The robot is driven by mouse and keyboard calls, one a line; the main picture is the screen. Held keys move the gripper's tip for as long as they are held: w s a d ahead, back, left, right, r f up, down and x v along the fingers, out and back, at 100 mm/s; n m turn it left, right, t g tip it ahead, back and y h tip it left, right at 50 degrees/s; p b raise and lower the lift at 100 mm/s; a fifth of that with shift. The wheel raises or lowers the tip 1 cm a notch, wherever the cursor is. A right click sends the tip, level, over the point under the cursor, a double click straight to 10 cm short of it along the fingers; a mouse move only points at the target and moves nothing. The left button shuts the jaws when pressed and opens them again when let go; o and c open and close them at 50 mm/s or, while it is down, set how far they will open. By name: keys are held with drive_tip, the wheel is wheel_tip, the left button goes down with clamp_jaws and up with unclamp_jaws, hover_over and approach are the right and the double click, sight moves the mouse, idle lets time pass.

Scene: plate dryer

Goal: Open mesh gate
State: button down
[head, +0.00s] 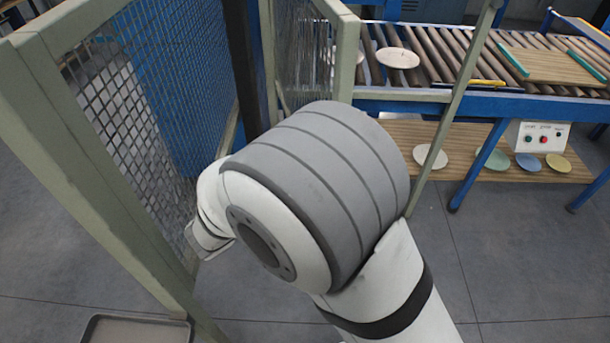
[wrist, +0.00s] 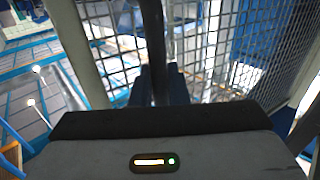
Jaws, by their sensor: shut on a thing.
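In the head view a mesh gate (head: 112,130) in a pale green-grey frame stands at the left, at an angle to me. A second mesh panel (head: 300,55) stands beyond my arm. I cannot tell for sure which one swings. In the wrist view mesh (wrist: 255,45) shows on both sides of a dark upright bar (wrist: 154,35). My gripper (wrist: 160,85) has its dark blue fingers on either side of this bar and is shut on it. In the head view my arm hides the grip.
A blue roller conveyor (head: 440,60) with a white plate (head: 398,58) runs along the back right. A control box (head: 543,136) and more plates stand on a lower wooden shelf (head: 460,150). A tray (head: 140,330) lies at the bottom left. The floor at right is clear.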

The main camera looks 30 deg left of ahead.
drive_tip(key=shift+d, duration=0.15)
drive_tip(key=c, duration=1.5)
unclamp_jaws()
